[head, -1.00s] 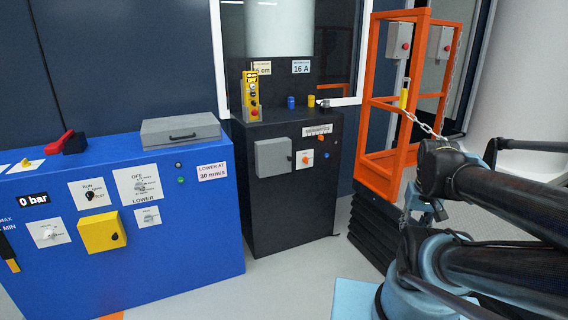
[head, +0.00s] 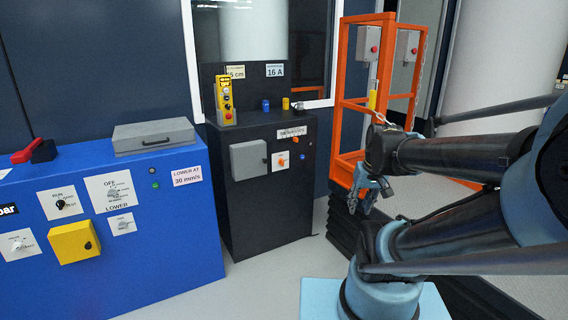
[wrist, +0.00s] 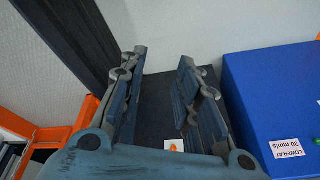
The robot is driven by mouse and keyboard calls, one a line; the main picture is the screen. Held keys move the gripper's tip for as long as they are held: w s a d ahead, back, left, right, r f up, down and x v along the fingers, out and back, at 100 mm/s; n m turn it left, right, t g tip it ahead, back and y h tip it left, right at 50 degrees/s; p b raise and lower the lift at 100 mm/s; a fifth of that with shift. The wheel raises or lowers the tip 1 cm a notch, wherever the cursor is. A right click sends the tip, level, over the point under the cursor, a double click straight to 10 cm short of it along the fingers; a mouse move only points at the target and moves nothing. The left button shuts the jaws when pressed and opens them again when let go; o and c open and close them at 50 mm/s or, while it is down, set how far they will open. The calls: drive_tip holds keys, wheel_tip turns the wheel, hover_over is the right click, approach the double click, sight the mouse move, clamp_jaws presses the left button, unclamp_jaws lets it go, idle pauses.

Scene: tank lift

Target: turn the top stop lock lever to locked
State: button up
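No lever labelled as a top stop lock can be picked out in these views; any such lettering is too small to read. An orange lift cage (head: 346,90) stands at the back right, with a yellow upright part (head: 373,98) and a grey box with a red button (head: 369,44). My gripper (head: 368,197) hangs in front of the cage, apart from the panels. In the wrist view my gripper (wrist: 160,62) is open and empty, its two fingers spread over the floor and the dark cabinet.
A blue control bench (head: 180,230) with switches, a yellow box (head: 74,242) and a grey case (head: 153,136) stands left. A black cabinet (head: 268,215) holds a yellow pendant (head: 224,100) and a grey box (head: 248,159). Floor in front is clear.

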drive_tip(key=w+a+r+n+t+y, duration=0.1)
drive_tip(key=w+a+r, duration=0.15)
drive_tip(key=w, duration=0.55)
drive_tip(key=w+a+r+n+t+y, duration=0.1)
drive_tip(key=w+a, duration=0.3)
drive_tip(key=w, duration=0.3)
drive_tip(key=n+t+y, duration=0.3)
drive_tip(key=t+y, duration=0.1)
drive_tip(key=t, duration=0.2)
hover_over(282, 162)
drive_tip(key=s+d, duration=1)
drive_tip(key=s, duration=0.4)
wheel_tip(282, 162, down, 10)
drive_tip(key=x, duration=1.7)
drive_tip(key=shift+a, duration=0.25)
drive_tip(key=shift+r, duration=0.1)
drive_tip(key=shift+c, duration=0.6)
clamp_jaws()
